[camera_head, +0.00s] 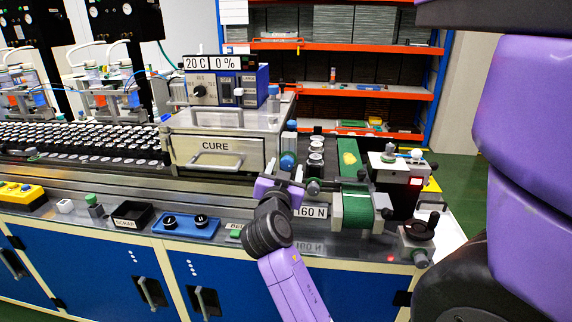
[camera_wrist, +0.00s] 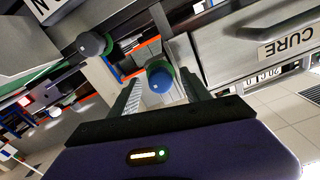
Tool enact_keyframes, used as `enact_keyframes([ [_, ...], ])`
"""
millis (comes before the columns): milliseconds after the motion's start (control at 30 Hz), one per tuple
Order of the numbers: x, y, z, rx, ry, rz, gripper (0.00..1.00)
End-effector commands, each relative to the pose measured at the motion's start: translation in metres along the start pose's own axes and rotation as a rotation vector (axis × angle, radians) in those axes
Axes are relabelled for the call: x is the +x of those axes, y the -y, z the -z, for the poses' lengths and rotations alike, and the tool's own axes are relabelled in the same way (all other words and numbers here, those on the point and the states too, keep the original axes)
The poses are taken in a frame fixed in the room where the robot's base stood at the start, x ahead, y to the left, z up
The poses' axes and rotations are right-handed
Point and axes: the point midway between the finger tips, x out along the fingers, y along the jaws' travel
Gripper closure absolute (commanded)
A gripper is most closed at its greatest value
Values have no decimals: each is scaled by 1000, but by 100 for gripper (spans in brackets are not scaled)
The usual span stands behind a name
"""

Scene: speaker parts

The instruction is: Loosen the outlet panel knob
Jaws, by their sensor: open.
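My gripper (camera_head: 286,174) is at the right end of the CURE machine, next to the 160 N sign (camera_head: 311,212). In the wrist view my gripper (camera_wrist: 160,92) is open, its two fingers apart. A blue-topped round knob (camera_wrist: 159,76) shows in the gap between them, with space on both sides. The blue top also shows in the head view (camera_head: 288,161), just above my gripper. A dark round knob (camera_head: 313,187) sits right of my gripper; a dark knob (camera_wrist: 90,44) also shows outside the left finger. No label tells which knob is the outlet panel's.
The CURE machine (camera_head: 215,146) stands left of my gripper, with its handle in front. A green-belt roller unit (camera_head: 357,209) and a hand-crank unit (camera_head: 417,238) stand to the right.

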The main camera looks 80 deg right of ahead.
Motion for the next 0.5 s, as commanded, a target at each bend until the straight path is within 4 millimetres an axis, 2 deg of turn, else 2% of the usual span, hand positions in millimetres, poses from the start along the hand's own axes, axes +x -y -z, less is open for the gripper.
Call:
enact_keyframes([
  [133,11,0,0,0,1,-1,45],
  [433,14,0,0,0,0,1,45],
  [500,14,0,0,0,1,1,56],
])
